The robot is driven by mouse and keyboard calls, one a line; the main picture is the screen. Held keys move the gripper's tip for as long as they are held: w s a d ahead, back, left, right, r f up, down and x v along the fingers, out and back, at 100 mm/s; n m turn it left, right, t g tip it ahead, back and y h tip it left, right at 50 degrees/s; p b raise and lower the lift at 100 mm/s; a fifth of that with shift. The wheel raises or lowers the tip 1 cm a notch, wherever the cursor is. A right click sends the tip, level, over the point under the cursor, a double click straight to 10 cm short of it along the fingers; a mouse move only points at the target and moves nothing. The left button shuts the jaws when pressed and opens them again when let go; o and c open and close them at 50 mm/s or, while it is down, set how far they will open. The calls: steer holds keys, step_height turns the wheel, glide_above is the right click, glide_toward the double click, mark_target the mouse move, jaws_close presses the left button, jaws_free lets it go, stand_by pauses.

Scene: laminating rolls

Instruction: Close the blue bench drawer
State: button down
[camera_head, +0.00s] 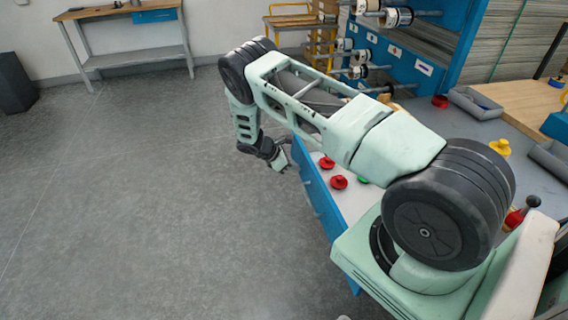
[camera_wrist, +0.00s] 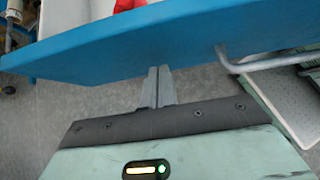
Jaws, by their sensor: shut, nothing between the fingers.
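The blue bench drawer (camera_head: 325,207) is at the bench's left side in the head view, partly hidden by my arm. Behind its front is a pale surface with red pieces (camera_head: 339,182) and a green piece; it looks like the inside of the pulled-out drawer. In the wrist view the blue front (camera_wrist: 190,40) spans the picture, with a grey metal bar handle (camera_wrist: 270,62) at the right. My gripper (camera_head: 284,165) is shut and empty beside the front's outer face. Its fingertips (camera_wrist: 158,70) meet the blue front in the picture; I cannot tell whether they touch.
The grey benchtop (camera_head: 470,125) carries a yellow piece (camera_head: 500,147), grey trays and a red-handled tool. A blue rack (camera_head: 400,50) with rolls stands behind. A wooden table (camera_head: 130,15) is far left. The grey floor (camera_head: 150,200) left of the bench is clear.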

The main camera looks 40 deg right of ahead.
steer(key=shift+s+d, duration=0.1)
steer(key=shift+d, duration=0.15)
steer(key=shift+d, duration=0.1)
steer(key=s+d+b, duration=0.1)
steer(key=s+d, duration=0.3)
steer(key=d, duration=0.5)
steer(key=s+d+b, duration=0.2)
steer(key=s+d, duration=0.3)
steer(key=d, duration=0.4)
steer(key=s+d+b, duration=0.1)
steer(key=s+d, duration=0.3)
steer(key=d, duration=0.6)
steer(key=shift+s+d+b, duration=0.1)
steer(key=shift+s+b, duration=0.2)
steer(key=shift+s, duration=0.05)
steer(key=shift+s+d+r, duration=0.1)
steer(key=shift+s+d, duration=0.25)
steer(key=shift+d, duration=0.2)
steer(key=shift+s+d, duration=0.15)
steer(key=shift+w+a, duration=0.25)
steer(key=shift+a, duration=0.1)
steer(key=a, duration=0.1)
steer(key=w+a, duration=0.1)
steer(key=a, duration=0.1)
steer(key=w+a+r, duration=0.1)
steer(key=shift+w+a, duration=0.2)
steer(key=shift+w, duration=0.05)
steer(key=v, duration=0.8)
steer(key=shift+a+b, duration=0.3)
steer(key=shift+b, duration=0.05)
